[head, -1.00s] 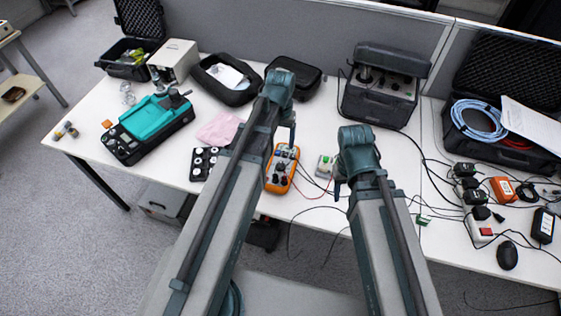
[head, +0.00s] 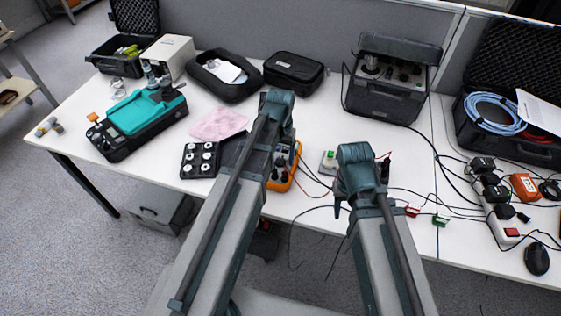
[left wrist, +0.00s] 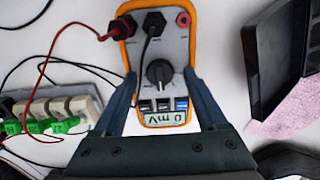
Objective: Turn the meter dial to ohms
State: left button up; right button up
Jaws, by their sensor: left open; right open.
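The orange-edged meter (head: 284,167) lies on the white table, partly hidden behind my left arm in the head view. In the left wrist view the meter (left wrist: 158,100) shows its grey face, a black dial (left wrist: 159,73), a small display reading "0 mV", and red and black leads plugged in at its far end. My left gripper (left wrist: 163,82) is open, its two fingers on either side of the meter around the dial; I cannot tell whether they touch it. My right gripper (head: 340,207) hangs near the table's front edge; its fingertips are mostly hidden.
A black tray of round weights (head: 200,160) and a pink cloth (head: 218,124) lie left of the meter. A small green-and-white terminal block (head: 328,163) with loose leads is to its right. A teal device (head: 143,112) stands further left; a power strip (head: 503,222) lies right.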

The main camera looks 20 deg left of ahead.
pick_arm(q)
grip_shut()
dwell(0.4)
jog(key=m, duration=0.3)
jog(key=shift+m, duration=2.3)
